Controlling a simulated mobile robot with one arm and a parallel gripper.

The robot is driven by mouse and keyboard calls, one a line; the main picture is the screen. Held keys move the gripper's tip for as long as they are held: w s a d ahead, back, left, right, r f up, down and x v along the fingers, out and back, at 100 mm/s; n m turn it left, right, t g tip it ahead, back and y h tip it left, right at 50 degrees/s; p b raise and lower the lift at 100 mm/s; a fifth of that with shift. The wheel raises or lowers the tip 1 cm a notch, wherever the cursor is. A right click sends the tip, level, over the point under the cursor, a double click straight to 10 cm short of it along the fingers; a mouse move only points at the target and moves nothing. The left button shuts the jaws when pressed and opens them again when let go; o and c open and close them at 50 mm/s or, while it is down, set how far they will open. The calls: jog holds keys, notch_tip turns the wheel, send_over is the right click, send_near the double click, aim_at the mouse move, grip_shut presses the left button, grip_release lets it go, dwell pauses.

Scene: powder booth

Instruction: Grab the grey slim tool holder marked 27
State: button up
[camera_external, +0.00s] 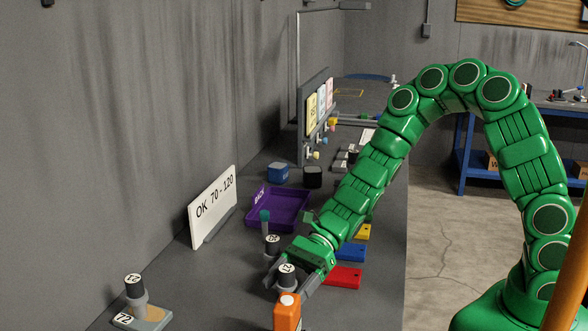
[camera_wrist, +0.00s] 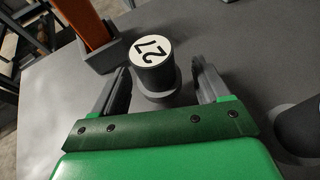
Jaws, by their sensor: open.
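The grey slim tool holder marked 27 (camera_wrist: 152,66) stands upright on the dark table, with a white numbered disc on its dark top. It also shows in the external view (camera_external: 287,280), partly hidden by my gripper. My gripper (camera_wrist: 160,72) is open, with one finger on each side of the holder. In the wrist view the holder is between the fingertips, with a gap visible on the right; I cannot tell whether the left finger touches it. In the external view my gripper (camera_external: 284,279) is low over the table.
An orange-topped object (camera_external: 287,312) stands close in front of the holder. Another dark numbered holder (camera_external: 272,245) is just behind. Red, blue and yellow pieces (camera_external: 343,277) lie right.

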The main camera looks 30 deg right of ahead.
jog(key=shift+s+a, duration=0.1)
jog(key=shift+a, duration=0.1)
jog(key=c, duration=1.4)
jog(key=shift+r, duration=0.1)
jog(key=shift+r, duration=4.85)
